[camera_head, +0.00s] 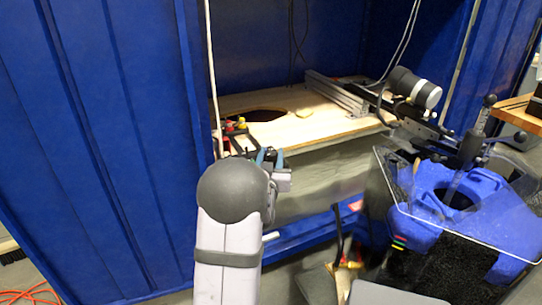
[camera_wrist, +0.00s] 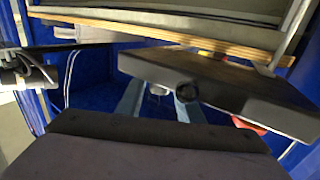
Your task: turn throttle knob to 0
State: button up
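A dark box (camera_wrist: 222,82) lies tilted across the wrist view. On its near face are a round dark part (camera_wrist: 187,92), which looks like the throttle knob, and a smaller pale fitting (camera_wrist: 158,89) to its left. No scale or pointer is readable, so I cannot tell the knob's setting. My gripper (camera_wrist: 156,103) has two blue-grey fingers, spread apart, with their tips close to the box face. Contact cannot be told. In the head view, my gripper (camera_head: 270,157) is at the tank's front opening; the knob cannot be made out there.
A wooden board (camera_head: 330,125) with an oval hole lies inside the blue tank (camera_head: 110,130). A metal rail (camera_head: 338,95) and a grey-black thruster (camera_head: 414,87) are at its right. Red and yellow parts (camera_head: 236,125) sit just behind my gripper. A blue object (camera_head: 455,205) stands at the right.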

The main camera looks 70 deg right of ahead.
jog(key=c, duration=0.8)
jog(key=shift+s+n+t, duration=0.1)
jog(key=shift+n+t, duration=0.2)
jog(key=shift+t, duration=0.1)
jog(key=shift+n+t+y, duration=0.8)
jog(key=shift+n+t, duration=0.3)
jog(key=shift+t, duration=0.5)
jog(key=shift+n+t+y+p, duration=0.65)
jog(key=shift+n+t, duration=0.25)
jog(key=shift+t, duration=0.3)
jog(key=shift+n+t+y+p, duration=0.6)
jog(key=shift+n+t+y, duration=0.25)
jog(key=shift+t, duration=0.15)
